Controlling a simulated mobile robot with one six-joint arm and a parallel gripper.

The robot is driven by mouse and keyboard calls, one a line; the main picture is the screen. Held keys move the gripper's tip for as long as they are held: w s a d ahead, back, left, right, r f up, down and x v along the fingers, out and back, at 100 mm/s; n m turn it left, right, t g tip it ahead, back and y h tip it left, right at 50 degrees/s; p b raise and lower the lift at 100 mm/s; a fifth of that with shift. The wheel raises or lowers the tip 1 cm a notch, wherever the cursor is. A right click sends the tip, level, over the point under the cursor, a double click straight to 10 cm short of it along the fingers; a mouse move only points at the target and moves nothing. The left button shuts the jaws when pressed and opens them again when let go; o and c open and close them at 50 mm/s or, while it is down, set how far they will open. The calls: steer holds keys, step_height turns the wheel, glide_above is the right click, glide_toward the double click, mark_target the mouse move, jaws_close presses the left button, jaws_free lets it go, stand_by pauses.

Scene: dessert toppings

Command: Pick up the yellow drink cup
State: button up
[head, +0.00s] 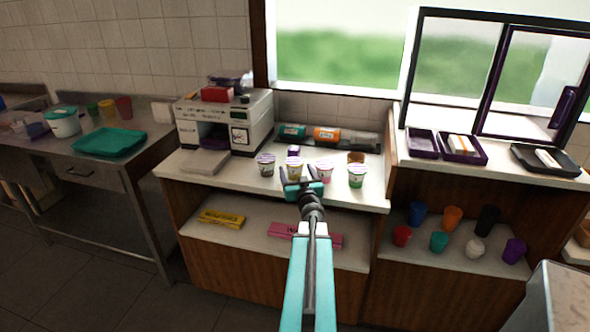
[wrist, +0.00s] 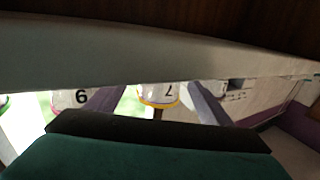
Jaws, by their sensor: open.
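A small white cup with a yellow band and lid (head: 294,172) stands upright on the white counter, in a row of similar cups. In the wrist view the yellow-banded cup (wrist: 158,94), marked 7, shows upside down in the gap between my two fingers, beyond their tips. My gripper (head: 303,185) is open and empty at the counter's front edge, just in front of this cup. Its fingers (wrist: 157,103) look apart from the cup. In the head view the gripper hides the cup's lower part.
A pink-banded cup (head: 325,172) and a green one (head: 356,176) stand to the right, a grey one (head: 265,165) to the left. A white machine (head: 225,120) stands at the left. The counter edge (wrist: 150,55) crosses the wrist view. Coloured tumblers (head: 452,226) fill a lower shelf.

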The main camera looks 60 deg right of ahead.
mark_target(295, 161)
steer(key=shift+x, duration=1.2)
steer(key=c, duration=1.2)
steer(key=shift+c, duration=0.2)
steer(key=shift+r, duration=0.1)
step_height(295, 161, up, 10)
steer(key=p, duration=0.4)
